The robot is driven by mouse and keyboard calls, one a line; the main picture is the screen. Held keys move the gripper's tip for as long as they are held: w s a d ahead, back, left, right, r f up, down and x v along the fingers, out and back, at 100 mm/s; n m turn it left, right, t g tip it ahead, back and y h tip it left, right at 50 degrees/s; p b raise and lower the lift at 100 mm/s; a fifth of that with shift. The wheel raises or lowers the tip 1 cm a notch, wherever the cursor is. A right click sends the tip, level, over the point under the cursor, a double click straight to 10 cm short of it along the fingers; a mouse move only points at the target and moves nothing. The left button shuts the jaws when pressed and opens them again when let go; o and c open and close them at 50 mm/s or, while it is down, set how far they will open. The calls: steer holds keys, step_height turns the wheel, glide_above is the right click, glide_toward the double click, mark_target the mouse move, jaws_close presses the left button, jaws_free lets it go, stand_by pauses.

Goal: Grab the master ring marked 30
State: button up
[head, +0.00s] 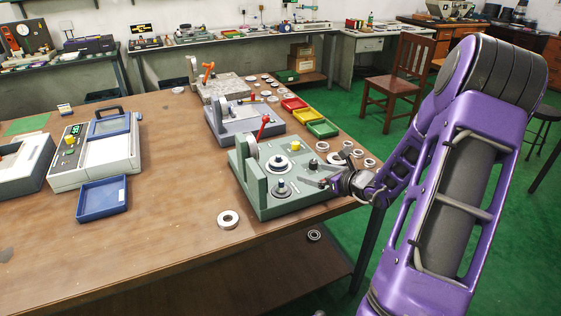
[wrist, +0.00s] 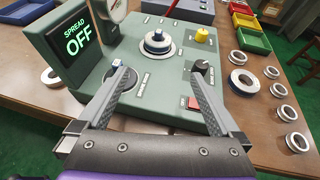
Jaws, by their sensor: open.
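I cannot read the mark 30 on any ring in either view. A green gauge fixture (head: 262,205) stands on the table; in the wrist view its body (wrist: 190,110) fills the middle. A pale ring sits around its central post (wrist: 157,42). A smaller front post (wrist: 118,75) has a ring-like base, partly hidden by my left finger; this post also shows in the head view (head: 281,187). Several loose steel rings lie to the right, the largest a wide ring (wrist: 243,82). Another wide ring (head: 228,219) lies left of the fixture. My gripper (wrist: 160,82) is open and empty over the fixture's near part.
The fixture carries a black knob (wrist: 202,68), a yellow knob (wrist: 202,35), a red button (wrist: 193,103) and a screen reading SPREAD OFF (wrist: 78,40). Red, yellow and green trays (head: 322,129) stand behind. A blue tray (head: 103,199) lies left. The table's left front is clear.

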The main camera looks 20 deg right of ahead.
glide_toward(280, 161)
steer(key=shift+w+f, duration=1.2)
steer(key=shift+a+r+x, duration=0.1)
steer(key=shift+r+x, duration=0.05)
steer(key=shift+x, duration=0.8)
steer(key=shift+a+r+x, duration=0.1)
steer(key=shift+r+x, duration=0.05)
steer(key=shift+x, duration=0.85)
steer(key=shift+a+r+x, duration=0.1)
steer(key=shift+r+x, duration=0.05)
steer(key=shift+x, duration=0.8)
steer(key=shift+w, duration=0.15)
jaws_close()
